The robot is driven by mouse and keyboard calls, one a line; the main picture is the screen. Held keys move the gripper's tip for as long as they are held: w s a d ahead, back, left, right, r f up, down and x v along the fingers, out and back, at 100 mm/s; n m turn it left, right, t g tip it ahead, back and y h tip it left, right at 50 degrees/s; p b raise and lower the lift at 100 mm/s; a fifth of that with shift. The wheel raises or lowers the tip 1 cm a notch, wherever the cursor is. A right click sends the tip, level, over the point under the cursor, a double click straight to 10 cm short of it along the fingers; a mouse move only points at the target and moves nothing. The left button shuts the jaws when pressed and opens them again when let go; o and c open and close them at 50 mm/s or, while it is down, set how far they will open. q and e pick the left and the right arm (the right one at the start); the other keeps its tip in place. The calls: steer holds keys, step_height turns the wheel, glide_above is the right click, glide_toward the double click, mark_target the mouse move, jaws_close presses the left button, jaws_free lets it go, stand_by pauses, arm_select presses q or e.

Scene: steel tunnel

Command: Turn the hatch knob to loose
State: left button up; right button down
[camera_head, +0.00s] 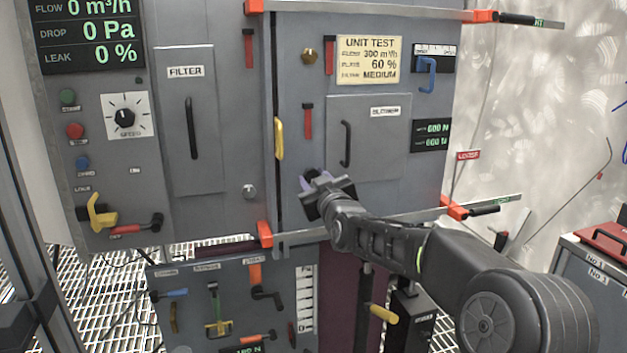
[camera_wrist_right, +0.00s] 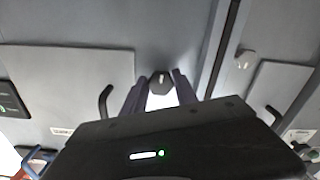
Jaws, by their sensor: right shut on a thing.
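The hatch knob (camera_head: 311,173) is a small dark round knob low on the right-hand cabinet panel, at the lower left of the blower hatch. In the wrist view, the knob (camera_wrist_right: 160,78) shows a pale mark and sits between the two purple fingertips. My right gripper (camera_head: 314,184) is shut on it, with its body covering part of it in the head view. The gripper's fingers (camera_wrist_right: 160,94) also show in the wrist view. The blower hatch (camera_head: 380,150) is closed flat and has a black handle (camera_head: 346,144). My left gripper is not in view.
The filter hatch (camera_head: 190,120) is left of the seam, with a silver knob (camera_head: 249,191) below its right edge. A yellow handle (camera_head: 279,138) and red lever (camera_head: 308,121) are near my gripper. A rail with an orange clamp (camera_head: 265,234) runs below.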

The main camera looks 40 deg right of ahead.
steer(key=shift+f, duration=0.1)
stand_by(0.3)
steer(key=c, duration=1.2)
jaws_free()
steer(key=shift+c, duration=0.2)
steer(key=shift+s, duration=0.1)
steer(key=v, duration=0.7)
steer(key=shift+s+a+p, duration=0.15)
steer(key=shift+s+p, duration=0.15)
steer(key=shift+p, duration=0.1)
